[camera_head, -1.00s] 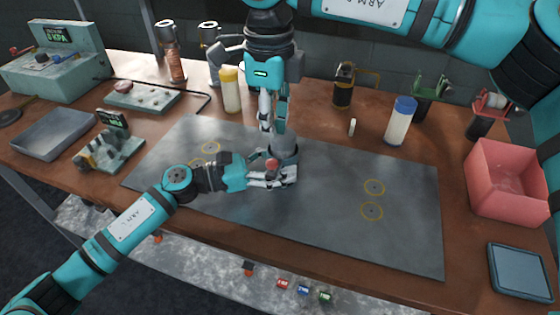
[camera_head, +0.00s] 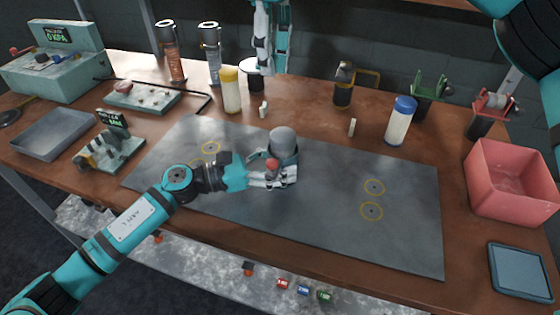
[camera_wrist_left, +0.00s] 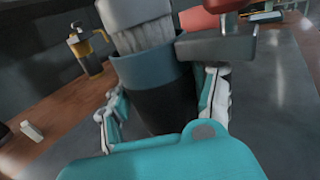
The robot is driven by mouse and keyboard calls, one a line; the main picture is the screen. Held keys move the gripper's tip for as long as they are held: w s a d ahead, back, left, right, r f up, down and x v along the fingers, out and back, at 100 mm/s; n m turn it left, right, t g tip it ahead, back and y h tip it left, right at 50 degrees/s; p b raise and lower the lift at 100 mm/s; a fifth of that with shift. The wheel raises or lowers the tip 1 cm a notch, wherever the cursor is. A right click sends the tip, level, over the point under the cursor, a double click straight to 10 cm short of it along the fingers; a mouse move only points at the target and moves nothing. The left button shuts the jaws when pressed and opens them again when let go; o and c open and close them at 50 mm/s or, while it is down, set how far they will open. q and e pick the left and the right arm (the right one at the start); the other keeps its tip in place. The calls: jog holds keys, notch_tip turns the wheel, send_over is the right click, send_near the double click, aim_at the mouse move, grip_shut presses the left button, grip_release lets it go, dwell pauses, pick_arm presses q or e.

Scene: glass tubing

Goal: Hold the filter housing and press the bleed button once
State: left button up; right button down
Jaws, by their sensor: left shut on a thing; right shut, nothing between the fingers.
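The filter housing (camera_head: 283,142) stands upright on the dark mat, with a grey rounded top and a dark teal body. In the left wrist view, the housing (camera_wrist_left: 150,65) rises between my finger pads. A red knob (camera_head: 271,163) shows on its near side; it looks like the bleed button, and a red part (camera_wrist_left: 205,18) also shows in the left wrist view. My left gripper (camera_head: 282,178) is shut around the housing's lower body. My right gripper (camera_head: 270,62) is shut and empty, raised above and behind the housing, with its fingers pointing down.
The dark mat (camera_head: 330,225) is clear right of the housing, with yellow ring marks. Behind stand a yellow-capped bottle (camera_head: 231,92), a blue-capped bottle (camera_head: 400,122) and a small white piece (camera_head: 352,127). A pink bin (camera_head: 508,185) is at the right, a grey tray (camera_head: 52,135) at the left.

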jog(key=shift+r, duration=0.45)
pick_arm(q)
jog(key=o, duration=1.4)
jog(key=shift+a, duration=0.1)
